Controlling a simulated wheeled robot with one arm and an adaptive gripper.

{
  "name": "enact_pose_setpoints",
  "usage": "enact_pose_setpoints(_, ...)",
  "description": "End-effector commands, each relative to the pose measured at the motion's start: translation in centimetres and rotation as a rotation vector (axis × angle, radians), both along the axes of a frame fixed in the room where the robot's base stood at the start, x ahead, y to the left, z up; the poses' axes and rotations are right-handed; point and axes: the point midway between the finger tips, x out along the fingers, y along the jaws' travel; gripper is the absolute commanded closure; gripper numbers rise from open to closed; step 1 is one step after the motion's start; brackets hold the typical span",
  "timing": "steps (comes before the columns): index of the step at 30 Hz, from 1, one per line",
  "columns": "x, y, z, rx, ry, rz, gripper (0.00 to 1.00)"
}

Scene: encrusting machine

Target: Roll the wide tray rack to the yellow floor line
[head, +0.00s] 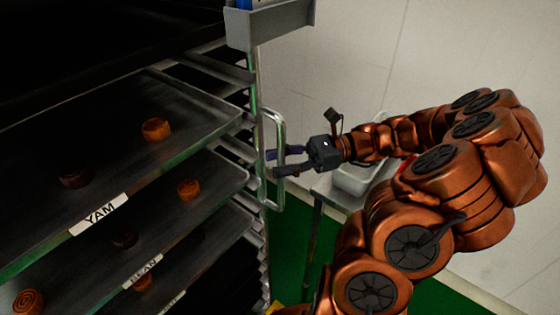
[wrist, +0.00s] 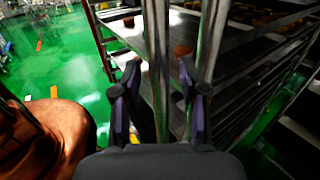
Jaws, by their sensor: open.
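The tray rack (head: 253,110) fills the left of the head view, with a metal frame and dark trays. A vertical metal loop handle (head: 281,125) stands out from its right side. My gripper (head: 273,163) is open at the handle, one finger above the other in the picture. In the wrist view my gripper (wrist: 160,95) has its fingers apart, with an upright handle bar (wrist: 157,50) between them; I cannot tell whether they touch it.
Trays with labels, such as YAM (head: 100,214), hold several brown pastries (head: 156,129). A grey holder (head: 268,24) sits on the upper rack. A metal table with a pale container (head: 355,180) stands behind my arm, near the wall. Green floor (wrist: 62,60) is open left of the rack in the wrist view.

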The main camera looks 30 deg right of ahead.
Motion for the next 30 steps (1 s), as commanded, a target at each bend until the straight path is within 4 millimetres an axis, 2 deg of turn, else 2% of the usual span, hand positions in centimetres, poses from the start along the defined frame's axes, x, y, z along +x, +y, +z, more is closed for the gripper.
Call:
enact_pose_setpoints(11,-0.1,-0.6,0.0,0.000,0.000,-0.001,0.57)
enact_pose_setpoints(24,-1.5,-5.7,-0.1,-0.002,0.000,-0.004,0.57)
enact_pose_setpoints(30,-2.0,-7.1,-0.1,0.000,0.001,-0.001,0.57)
